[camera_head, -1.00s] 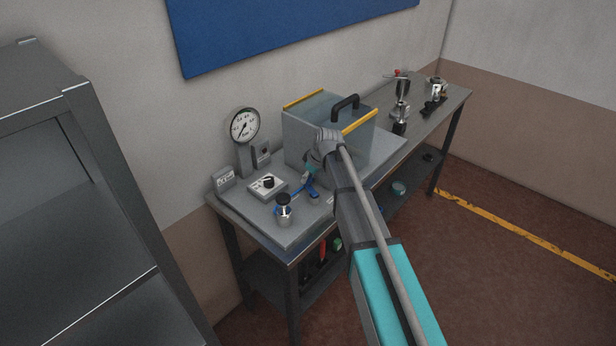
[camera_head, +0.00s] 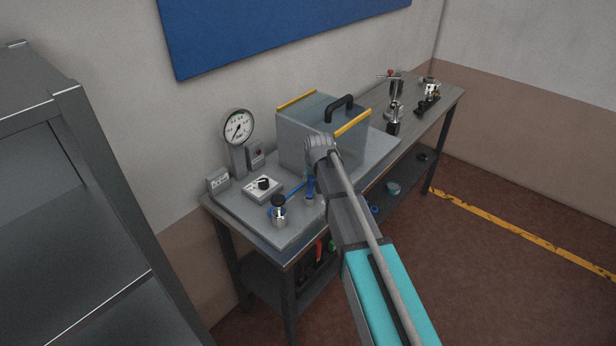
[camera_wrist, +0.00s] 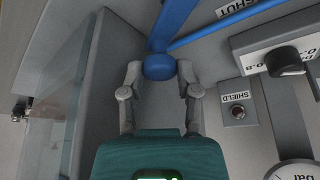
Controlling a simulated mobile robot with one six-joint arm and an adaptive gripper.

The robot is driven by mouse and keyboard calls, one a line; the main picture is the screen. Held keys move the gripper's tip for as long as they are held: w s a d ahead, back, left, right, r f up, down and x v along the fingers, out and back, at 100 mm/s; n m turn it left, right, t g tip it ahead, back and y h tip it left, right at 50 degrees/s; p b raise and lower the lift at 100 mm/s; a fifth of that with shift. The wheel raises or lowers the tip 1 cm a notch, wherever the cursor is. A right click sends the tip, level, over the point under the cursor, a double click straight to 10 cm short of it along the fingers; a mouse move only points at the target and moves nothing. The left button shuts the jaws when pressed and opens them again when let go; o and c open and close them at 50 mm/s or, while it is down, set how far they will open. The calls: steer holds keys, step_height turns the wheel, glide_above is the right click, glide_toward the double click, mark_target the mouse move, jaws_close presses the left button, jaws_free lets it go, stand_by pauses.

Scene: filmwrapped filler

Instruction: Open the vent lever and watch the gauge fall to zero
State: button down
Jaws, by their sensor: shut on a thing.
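The blue vent lever (camera_wrist: 172,22) ends in a rounded blue tip between my gripper's fingertips (camera_wrist: 159,72) in the wrist view. My gripper is shut on that tip. In the head view the lever (camera_head: 310,187) shows as a short blue piece below my wrist, which hides much of it and the fingers. The round white gauge (camera_head: 238,127) stands on a grey post at the back left of the bench, its dark needle pointing to the lower left. Its exact reading is too small to tell. Only the gauge's edge (camera_wrist: 292,172) shows in the wrist view.
A clear box (camera_head: 300,135) with yellow edges and a black handle stands just behind my gripper. A blue line runs to a black-knobbed metal fitting (camera_head: 279,214). A white dial panel (camera_head: 262,188) sits beside it. Metal fittings (camera_head: 394,115) stand at the bench's far end.

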steer(key=m, duration=0.1)
steer(key=d+m+h, duration=0.1)
steer(key=m, duration=0.1)
steer(key=shift+s+d+m, duration=0.1)
steer(key=shift+s+m, duration=0.1)
steer(key=shift+m, duration=0.1)
steer(key=shift+s+d+m+h, duration=0.15)
steer(key=shift+d+m+h, duration=0.2)
steer(key=shift+m, duration=0.4)
steer(key=shift+s+d+m+h, duration=0.15)
steer(key=shift+m+h, duration=0.3)
steer(key=shift+m, duration=0.3)
steer(key=shift+c, duration=1.8)
jaws_free()
steer(key=shift+n, duration=0.3)
